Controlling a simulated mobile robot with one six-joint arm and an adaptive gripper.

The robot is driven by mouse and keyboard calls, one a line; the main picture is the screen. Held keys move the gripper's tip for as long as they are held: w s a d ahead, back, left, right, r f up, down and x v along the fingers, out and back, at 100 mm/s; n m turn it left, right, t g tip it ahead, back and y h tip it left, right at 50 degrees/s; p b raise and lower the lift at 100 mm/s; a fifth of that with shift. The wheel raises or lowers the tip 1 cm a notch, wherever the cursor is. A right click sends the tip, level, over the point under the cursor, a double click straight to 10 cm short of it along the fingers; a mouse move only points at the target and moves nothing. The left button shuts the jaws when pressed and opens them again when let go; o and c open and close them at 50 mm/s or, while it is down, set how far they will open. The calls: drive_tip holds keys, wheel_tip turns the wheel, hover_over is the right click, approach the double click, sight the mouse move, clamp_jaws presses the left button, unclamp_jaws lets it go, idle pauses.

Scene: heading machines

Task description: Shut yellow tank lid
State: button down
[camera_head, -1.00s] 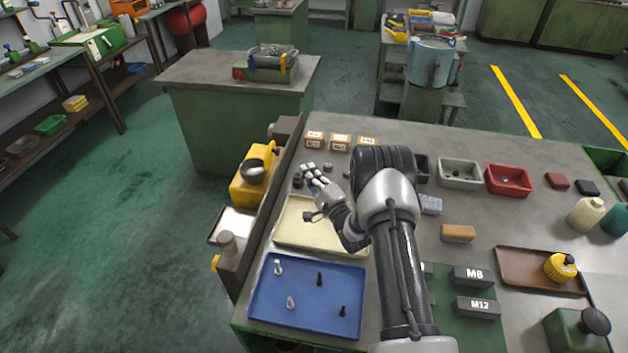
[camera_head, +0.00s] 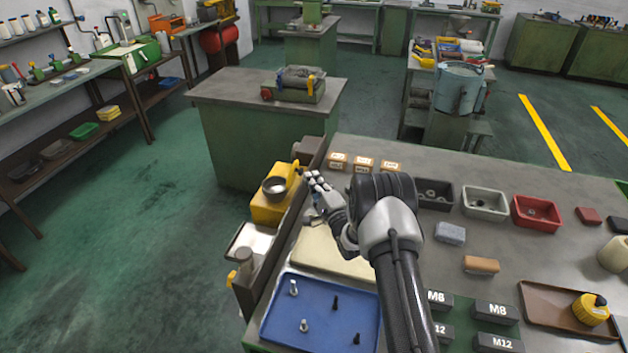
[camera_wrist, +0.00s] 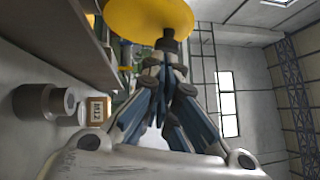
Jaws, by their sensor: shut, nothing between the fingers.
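The yellow tank (camera_head: 268,207) stands at the left side of the workbench, behind the dark upright board. Its round grey-rimmed mouth (camera_head: 275,188) is uncovered. A small yellow part, apparently the raised lid (camera_head: 295,170), stands up at the mouth's far right side. In the wrist view a large yellow disc, likely this lid (camera_wrist: 150,14), fills the top, with a dark knob-like piece below it. My gripper (camera_head: 317,181) is shut and empty, just right of the lid. In the wrist view my gripper's fingertips (camera_wrist: 166,58) come together close below the disc; whether they touch is unclear.
The dark board (camera_head: 283,235) runs along the bench edge between tank and trays. Small labelled boxes (camera_head: 364,163) stand behind my gripper. A cream tray (camera_head: 330,255) and a blue tray (camera_head: 318,315) with bolts lie nearer. Open floor lies left of the tank.

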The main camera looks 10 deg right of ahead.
drive_tip(key=shift+r, duration=0.2)
drive_tip(key=shift+w+a+r+n, duration=0.1)
drive_tip(key=shift+a+r+n, duration=0.1)
drive_tip(key=shift+n, duration=0.1)
